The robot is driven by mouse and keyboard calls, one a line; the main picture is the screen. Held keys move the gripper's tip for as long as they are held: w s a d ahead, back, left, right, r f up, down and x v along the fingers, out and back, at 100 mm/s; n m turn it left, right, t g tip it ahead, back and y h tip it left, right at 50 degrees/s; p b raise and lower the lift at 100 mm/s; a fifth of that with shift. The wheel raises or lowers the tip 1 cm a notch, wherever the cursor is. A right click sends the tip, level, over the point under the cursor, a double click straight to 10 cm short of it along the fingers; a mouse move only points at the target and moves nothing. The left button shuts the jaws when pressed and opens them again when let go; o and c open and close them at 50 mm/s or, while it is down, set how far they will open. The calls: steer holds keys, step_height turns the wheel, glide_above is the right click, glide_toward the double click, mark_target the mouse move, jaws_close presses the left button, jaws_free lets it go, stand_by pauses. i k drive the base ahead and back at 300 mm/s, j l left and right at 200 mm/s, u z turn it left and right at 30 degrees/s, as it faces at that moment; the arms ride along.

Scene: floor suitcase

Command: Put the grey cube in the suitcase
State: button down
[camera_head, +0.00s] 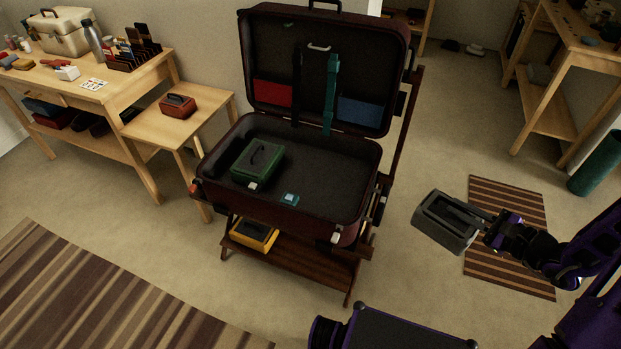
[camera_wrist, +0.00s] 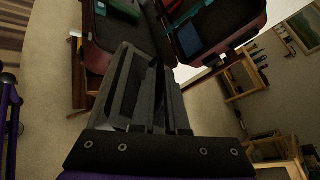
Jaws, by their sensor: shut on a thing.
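The grey cube (camera_head: 441,222) looks like a dark grey box with a recessed top. My gripper (camera_head: 482,222) is shut on it and holds it in the air, to the right of the suitcase and apart from it. In the wrist view the grey cube (camera_wrist: 130,90) is between the fingers of my gripper (camera_wrist: 155,100). The open suitcase (camera_head: 352,165) rests on a dark wooden rack with its lid raised. The suitcase also shows in the wrist view (camera_wrist: 97,55).
The right half of the suitcase floor is bare. A yellow case (camera_head: 254,234) sits on the rack's lower shelf (camera_head: 300,262). A small table (camera_head: 195,115) with a red case (camera_head: 178,105) stands at the left. Open floor lies between the rack and the held cube.

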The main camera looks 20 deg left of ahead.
mark_target(339, 184)
steer(key=i+l+u, duration=0.15)
steer(key=i+l, duration=0.55)
steer(key=l, duration=0.1)
